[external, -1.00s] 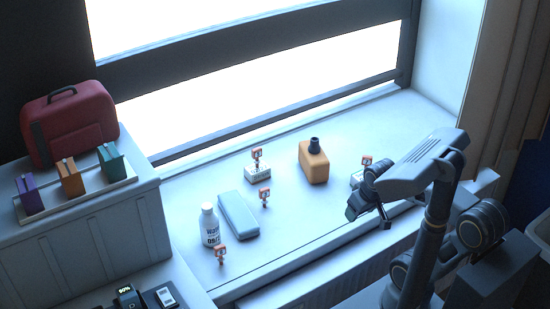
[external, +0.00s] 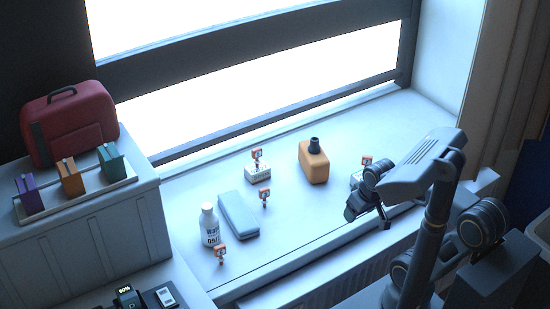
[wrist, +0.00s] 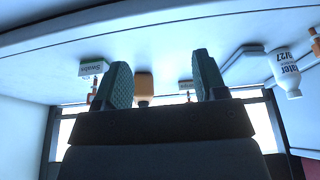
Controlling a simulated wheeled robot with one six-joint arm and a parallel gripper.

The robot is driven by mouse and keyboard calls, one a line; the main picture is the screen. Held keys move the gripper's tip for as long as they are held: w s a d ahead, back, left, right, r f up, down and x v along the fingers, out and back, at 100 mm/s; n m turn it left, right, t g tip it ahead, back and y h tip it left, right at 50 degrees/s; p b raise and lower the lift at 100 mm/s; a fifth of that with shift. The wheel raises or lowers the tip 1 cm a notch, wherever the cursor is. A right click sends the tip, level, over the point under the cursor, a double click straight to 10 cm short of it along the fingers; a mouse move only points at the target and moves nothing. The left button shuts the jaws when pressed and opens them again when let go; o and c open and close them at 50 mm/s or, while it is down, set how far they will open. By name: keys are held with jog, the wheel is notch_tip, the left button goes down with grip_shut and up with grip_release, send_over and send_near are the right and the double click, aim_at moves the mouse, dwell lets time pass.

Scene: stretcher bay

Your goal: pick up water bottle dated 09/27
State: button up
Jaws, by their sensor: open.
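The white water bottle (external: 209,227) stands upright at the left front of the window sill. It also shows at the right of the wrist view (wrist: 286,72), with the image turned over; its dark label text reads partly "ater" and "9/27". My gripper (wrist: 165,72) is open, with two green ribbed fingers and nothing held between them. In the external view my gripper (external: 362,208) is over the right front of the sill, well to the right of the bottle and apart from it.
A small orange-and-white marker (external: 220,252) stands close in front of the bottle. A flat blue case (external: 238,214) lies beside it. An orange bottle (external: 313,162) and a small white box (external: 257,172) are farther back. A red bag (external: 68,125) is left.

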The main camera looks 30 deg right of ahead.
jog(key=w+a+f+n+g+p, duration=0.1)
jog(key=a+n+g+p, duration=0.2)
jog(key=a, duration=0.4)
jog(key=n+t+p, duration=0.4)
jog(key=n+t, duration=0.9)
jog(key=n, duration=1.9)
send_near(205, 207)
jog(key=shift+h, duration=0.3)
jog(key=p+x, duration=0.1)
jog(key=x, duration=0.2)
jog(key=p+x, duration=0.1)
jog(key=x, duration=0.3)
jog(key=shift+d+f, duration=0.15)
jog(key=shift+f, duration=0.25)
jog(key=shift+p+x, duration=1.1)
jog(key=shift+x, duration=1.4)
jog(key=shift+f, duration=0.15)
